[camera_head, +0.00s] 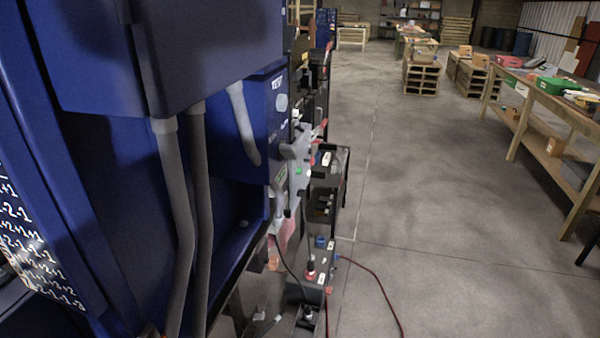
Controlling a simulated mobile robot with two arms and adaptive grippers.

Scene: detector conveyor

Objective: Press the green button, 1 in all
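A small bright green spot (298,171), which looks like a green button, shows on a grey part beside the blue machine (95,130), near the picture's middle. It is too small to make out its shape or whether it is pressed. A blue box marked TEST (272,110) with a pale round spot juts from the machine just left of and above it. I cannot make out either gripper, so I cannot tell how far they are from the green spot.
The blue machine with grey pipes (180,220) fills the left side. Black equipment (328,185) stands right of the green spot. A red cable (385,285) lies on the floor. The grey floor (440,200) is open up to wooden workbenches (545,100) on the right.

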